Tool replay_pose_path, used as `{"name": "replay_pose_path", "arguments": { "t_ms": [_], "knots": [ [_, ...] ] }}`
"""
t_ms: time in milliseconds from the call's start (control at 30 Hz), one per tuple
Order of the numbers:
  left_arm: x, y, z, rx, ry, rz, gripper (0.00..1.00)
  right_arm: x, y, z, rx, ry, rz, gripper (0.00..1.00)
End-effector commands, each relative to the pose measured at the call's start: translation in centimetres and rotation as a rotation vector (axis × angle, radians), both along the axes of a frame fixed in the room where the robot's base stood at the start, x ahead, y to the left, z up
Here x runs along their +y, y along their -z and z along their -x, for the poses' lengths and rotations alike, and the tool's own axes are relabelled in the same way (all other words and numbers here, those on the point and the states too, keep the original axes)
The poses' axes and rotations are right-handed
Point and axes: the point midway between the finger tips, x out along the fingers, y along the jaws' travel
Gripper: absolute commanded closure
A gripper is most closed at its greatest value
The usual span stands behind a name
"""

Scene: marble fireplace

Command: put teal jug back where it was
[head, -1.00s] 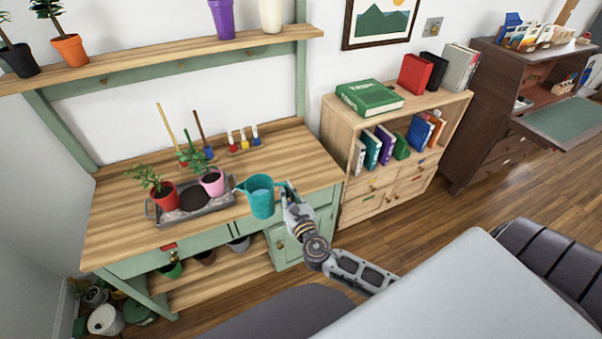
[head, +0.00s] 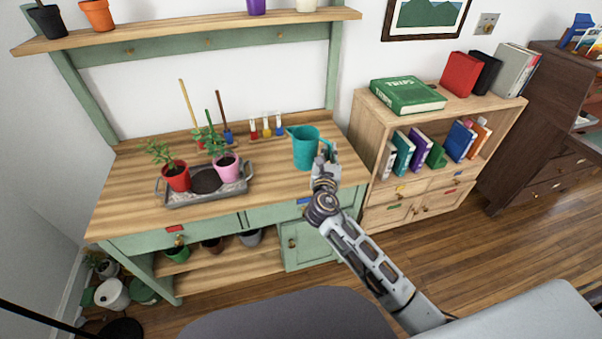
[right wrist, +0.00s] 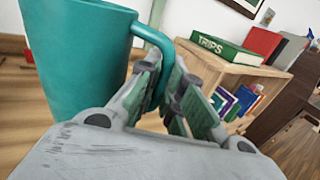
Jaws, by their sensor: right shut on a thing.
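The teal jug (head: 304,150) is upright at the right end of the potting bench's wooden top (head: 270,184). My right gripper (head: 326,157) is shut on its handle, on the jug's right side. In the right wrist view the jug (right wrist: 78,55) fills the upper left, with its handle between the fingers of the gripper (right wrist: 172,88). I cannot tell whether the jug's base touches the bench top. My left gripper is not in view.
A grey tray (head: 176,203) with a red pot (head: 176,178) and a pink pot (head: 227,168) stands left of the jug. Small coloured tools (head: 266,130) stand behind it. A bookcase (head: 370,115) stands right of the bench. Bare wood lies between tray and jug.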

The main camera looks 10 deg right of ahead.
Motion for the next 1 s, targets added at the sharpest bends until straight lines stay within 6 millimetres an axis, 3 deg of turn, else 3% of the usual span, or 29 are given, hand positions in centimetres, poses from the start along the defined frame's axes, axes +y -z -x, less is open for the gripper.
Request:
{"name": "replay_pose_path", "arguments": {
  "t_ms": [600,1000],
  "knots": [
    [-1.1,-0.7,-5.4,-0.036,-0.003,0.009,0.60,1.4,-1.5,-4.8,-0.006,0.117,-0.003,1.00],
    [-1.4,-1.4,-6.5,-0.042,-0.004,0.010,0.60,2.0,-2.3,-5.7,-0.003,0.140,0.000,1.00]
  ]
}}
